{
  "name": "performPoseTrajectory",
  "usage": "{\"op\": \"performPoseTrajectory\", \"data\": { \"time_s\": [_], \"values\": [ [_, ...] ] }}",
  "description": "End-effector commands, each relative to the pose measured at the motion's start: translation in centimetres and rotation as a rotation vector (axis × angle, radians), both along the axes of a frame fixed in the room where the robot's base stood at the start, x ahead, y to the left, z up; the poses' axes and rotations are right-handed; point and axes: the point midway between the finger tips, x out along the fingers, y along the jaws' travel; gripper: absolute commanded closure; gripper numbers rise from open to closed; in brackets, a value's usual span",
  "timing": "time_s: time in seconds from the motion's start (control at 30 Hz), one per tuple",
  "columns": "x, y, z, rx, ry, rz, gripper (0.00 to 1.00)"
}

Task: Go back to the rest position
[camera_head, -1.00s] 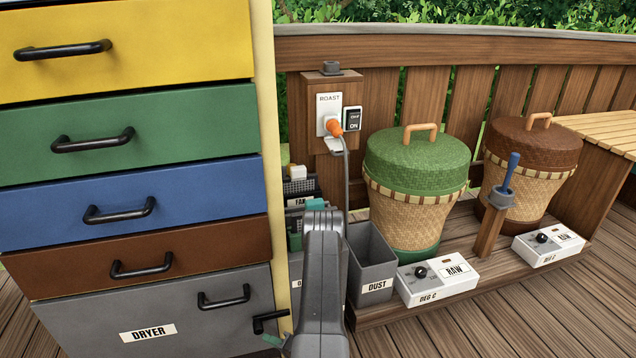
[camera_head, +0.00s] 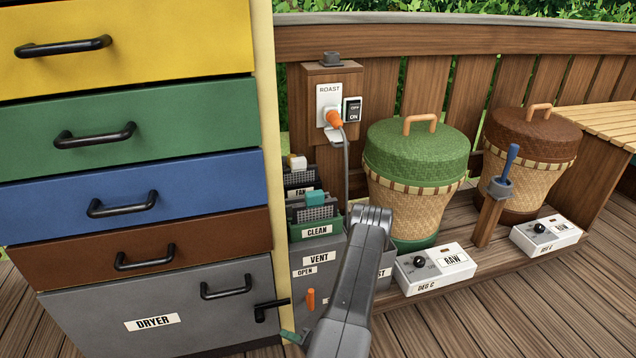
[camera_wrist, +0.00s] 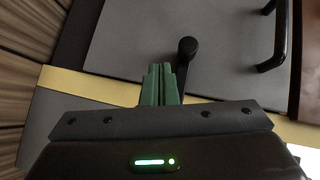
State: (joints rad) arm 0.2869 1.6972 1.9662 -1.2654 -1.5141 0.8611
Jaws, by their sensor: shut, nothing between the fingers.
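My gripper (camera_wrist: 160,84) shows in the wrist view as two green fingers lying together, shut and empty. They are in front of the grey dryer drawer (camera_wrist: 130,35), with a black crank handle (camera_wrist: 188,46) just beyond them and to the right. In the head view my grey arm rises at the bottom middle. Only a green fingertip part (camera_head: 291,337) shows at its lower left, below the black crank (camera_head: 268,308) on the dryer (camera_head: 190,315). The rest of the gripper is hidden by the arm.
Colored drawers stand at left. A VENT box (camera_head: 318,257) with an orange lever (camera_head: 310,299) and a CLEAN bin (camera_head: 318,231) stand behind my arm. To the right are a RAW basket (camera_head: 415,155), a brown-lidded basket (camera_head: 530,150) and white dial boxes (camera_head: 435,268). Deck floor is clear at front right.

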Motion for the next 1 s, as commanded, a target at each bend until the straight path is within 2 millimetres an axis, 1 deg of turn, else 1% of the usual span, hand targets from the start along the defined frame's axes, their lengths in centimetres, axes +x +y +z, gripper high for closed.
{"op": "performPoseTrajectory", "data": {
  "time_s": [0.03, 0.3, 0.7, 1.0],
  "values": [
    [-0.2, -0.5, 0.2, 0.001, 0.001, -0.005, 1.00],
    [-1.4, -2.6, 0.7, 0.000, 0.000, -0.005, 1.00],
    [-3.0, -5.3, 1.3, 0.000, -0.001, -0.004, 1.00],
    [-1.9, -3.1, 0.6, 0.000, 0.000, 0.004, 1.00]
  ]
}}
